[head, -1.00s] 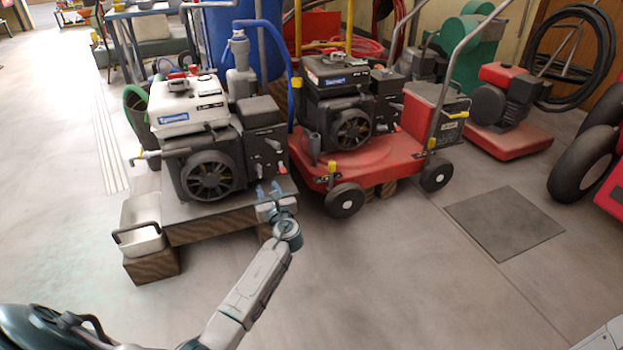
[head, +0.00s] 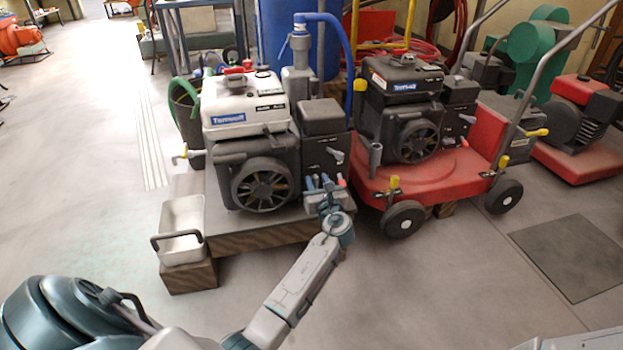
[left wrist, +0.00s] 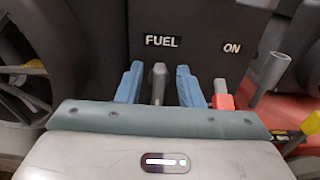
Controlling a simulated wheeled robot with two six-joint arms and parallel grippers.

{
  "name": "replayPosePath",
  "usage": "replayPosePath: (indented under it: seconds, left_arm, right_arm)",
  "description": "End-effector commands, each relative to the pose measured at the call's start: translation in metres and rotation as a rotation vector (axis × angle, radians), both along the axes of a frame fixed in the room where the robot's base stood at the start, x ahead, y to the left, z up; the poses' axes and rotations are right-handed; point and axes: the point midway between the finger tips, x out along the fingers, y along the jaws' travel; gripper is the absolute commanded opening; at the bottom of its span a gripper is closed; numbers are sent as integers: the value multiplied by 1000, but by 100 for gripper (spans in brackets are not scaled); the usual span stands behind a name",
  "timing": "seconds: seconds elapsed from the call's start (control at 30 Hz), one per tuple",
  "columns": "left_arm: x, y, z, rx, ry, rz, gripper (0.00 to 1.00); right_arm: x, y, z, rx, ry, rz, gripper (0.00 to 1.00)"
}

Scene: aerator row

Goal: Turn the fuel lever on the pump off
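The pump (head: 262,160) with the white tank stands on a low wooden platform. My left gripper (head: 320,183) is at the lower front of its dark control box (head: 323,152). In the left wrist view, the two blue fingers (left wrist: 159,85) are open, one on each side of a grey lever (left wrist: 158,80) below the FUEL label (left wrist: 163,41). Gaps show between the lever and both fingers. A red-ended piece (left wrist: 222,97) is just right of the right finger, below the ON label (left wrist: 232,48). My gripper body hides the lower parts. My right gripper is not in view.
A metal tray (head: 182,228) sits at the platform's left end. A second engine on a red wheeled base (head: 430,180) stands close on the right. The floor in front is clear.

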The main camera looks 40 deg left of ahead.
Motion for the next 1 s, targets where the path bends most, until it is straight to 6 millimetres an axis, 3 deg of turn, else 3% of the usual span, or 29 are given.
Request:
replayPosePath:
  seconds: [0.33, 0.5, 1.0]
  left_arm:
    - [0, -1, 0, -1, -1, 0, 32]
    - [0, -1, 0, -1, -1, 0, 0]
    - [-1, 0, 0, -81, -94, 0, 0]
  right_arm:
    - [0, 0, -1, 0, 2, 0, 0]
    - [0, 0, -1, 0, 2, 0, 0]
    - [-1, 0, 4, 1, -4, -1, 0]
